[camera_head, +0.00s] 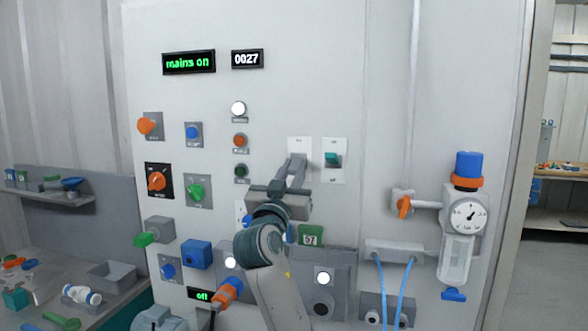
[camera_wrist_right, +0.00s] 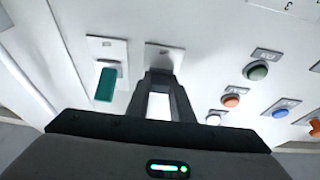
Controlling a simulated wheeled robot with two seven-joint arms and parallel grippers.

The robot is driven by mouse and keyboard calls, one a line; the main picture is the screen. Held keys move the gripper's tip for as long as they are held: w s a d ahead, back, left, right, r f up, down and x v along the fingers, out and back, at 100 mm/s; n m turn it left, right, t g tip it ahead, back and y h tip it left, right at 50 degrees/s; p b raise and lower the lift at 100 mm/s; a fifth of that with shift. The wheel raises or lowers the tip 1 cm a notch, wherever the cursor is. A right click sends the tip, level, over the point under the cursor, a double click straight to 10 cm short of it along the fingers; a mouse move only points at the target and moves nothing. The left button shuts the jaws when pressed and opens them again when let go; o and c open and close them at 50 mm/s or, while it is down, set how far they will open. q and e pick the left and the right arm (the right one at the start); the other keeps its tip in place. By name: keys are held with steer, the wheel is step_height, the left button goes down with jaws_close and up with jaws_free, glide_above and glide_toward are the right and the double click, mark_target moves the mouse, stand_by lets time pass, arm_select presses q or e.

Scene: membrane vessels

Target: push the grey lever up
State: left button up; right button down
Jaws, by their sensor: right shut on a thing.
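The grey lever's pale switch plate (camera_head: 299,143) is on the upper middle of the panel, left of a plate with a teal-green lever (camera_head: 332,159). My right gripper (camera_head: 296,162) reaches up to it from below, with its fingers closed at the lever. They hide most of the lever, so its exact angle cannot be read. In the right wrist view the fingertips (camera_wrist_right: 160,76) come together in front of the grey lever's plate (camera_wrist_right: 164,54). The teal lever (camera_wrist_right: 106,84) stands apart to their left. My left gripper is out of view.
Lamps and buttons, among them a white one (camera_head: 238,108), stand left of my gripper. A display (camera_head: 188,62) reads "mains on". A gauge unit (camera_head: 467,215) and an orange-handled valve (camera_head: 403,206) are at right. Panel above the lever is clear.

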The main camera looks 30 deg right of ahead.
mark_target(293, 168)
step_height(293, 168, up, 3)
steer(key=g+y+p, duration=0.2)
steer(key=p, duration=0.3)
steer(key=g+y+p, duration=0.2)
steer(key=y+p, duration=0.1)
steer(key=p, duration=0.3)
steer(key=shift+a+r+p, duration=0.15)
steer(key=shift+r+p, duration=0.05)
steer(key=shift+p, duration=0.1)
steer(key=shift+g+y+p, duration=0.45)
steer(key=shift+g+y, duration=0.05)
steer(key=shift+y, duration=0.2)
steer(key=shift+w+r+g+y, duration=0.1)
steer(key=shift+r+g+y, duration=0.05)
steer(key=shift+g+y, duration=0.35)
steer(key=shift+d, duration=0.2)
steer(key=c, duration=1.6)
jaws_free()
steer(key=shift+o, duration=0.2)
steer(key=shift+s+a+r, duration=0.15)
steer(key=shift+s+a, duration=0.1)
steer(key=shift+a, duration=0.05)
steer(key=b+v, duration=0.7)
steer(key=v, duration=0.9)
steer(key=shift+r, duration=0.35)
